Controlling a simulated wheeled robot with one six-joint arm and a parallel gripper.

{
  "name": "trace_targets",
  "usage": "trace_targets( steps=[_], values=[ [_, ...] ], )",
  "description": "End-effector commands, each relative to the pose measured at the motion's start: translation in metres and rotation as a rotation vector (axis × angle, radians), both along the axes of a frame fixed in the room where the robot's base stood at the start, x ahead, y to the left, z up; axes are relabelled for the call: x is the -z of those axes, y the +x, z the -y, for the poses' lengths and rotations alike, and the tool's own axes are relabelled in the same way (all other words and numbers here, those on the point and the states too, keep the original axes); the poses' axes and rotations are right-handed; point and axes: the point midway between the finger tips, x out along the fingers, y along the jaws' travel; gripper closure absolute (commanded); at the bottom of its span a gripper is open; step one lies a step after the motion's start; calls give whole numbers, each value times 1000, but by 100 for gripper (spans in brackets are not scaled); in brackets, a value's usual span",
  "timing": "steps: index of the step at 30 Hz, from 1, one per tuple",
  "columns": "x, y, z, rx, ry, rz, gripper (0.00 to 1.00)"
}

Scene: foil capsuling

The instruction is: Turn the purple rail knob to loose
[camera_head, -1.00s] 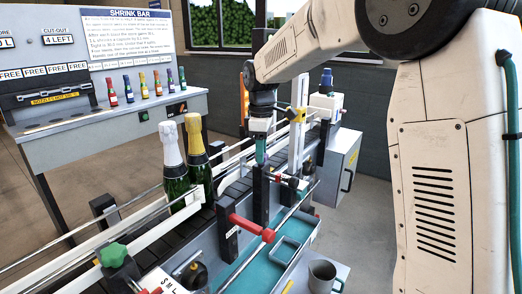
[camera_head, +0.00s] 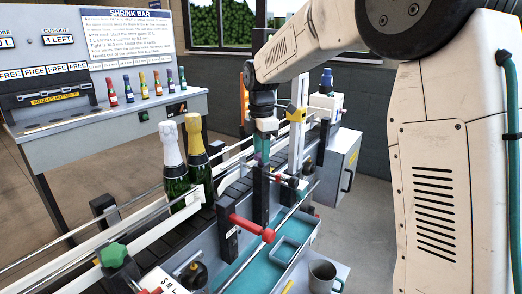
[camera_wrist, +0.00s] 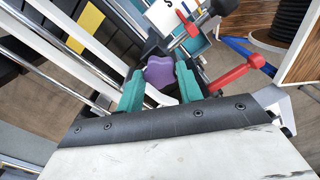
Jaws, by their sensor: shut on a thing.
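The purple rail knob (camera_wrist: 160,72) is a lobed knob in the middle of the wrist view. My gripper (camera_wrist: 160,88) has its two teal fingers on either side of the knob, shut on it. In the head view my gripper (camera_head: 262,152) points down over the far part of the conveyor, behind a dark upright post. The purple knob is hidden there by the fingers and post. I cannot tell from the lobes how far the knob is turned.
A red-handled lever (camera_head: 250,228) stands just in front of the post and also shows in the wrist view (camera_wrist: 237,72). Two bottles (camera_head: 197,160) stand on the conveyor. A green knob (camera_head: 113,255) sits at the near rail. A teal tray (camera_head: 287,252) and grey mug (camera_head: 322,276) are at lower right.

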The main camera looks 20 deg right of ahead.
Motion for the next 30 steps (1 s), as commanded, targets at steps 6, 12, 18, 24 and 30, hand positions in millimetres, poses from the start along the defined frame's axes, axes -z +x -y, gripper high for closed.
trace_targets(
  steps=[6,12,18,24,30],
  values=[
    [-1,1,0,-8,0,3,87],
    [-1,1,0,-7,0,3,87],
    [-1,1,0,-7,0,2,42],
    [-2,0,0,-7,0,2,42],
    [-26,1,0,-7,1,5,42]
  ],
)
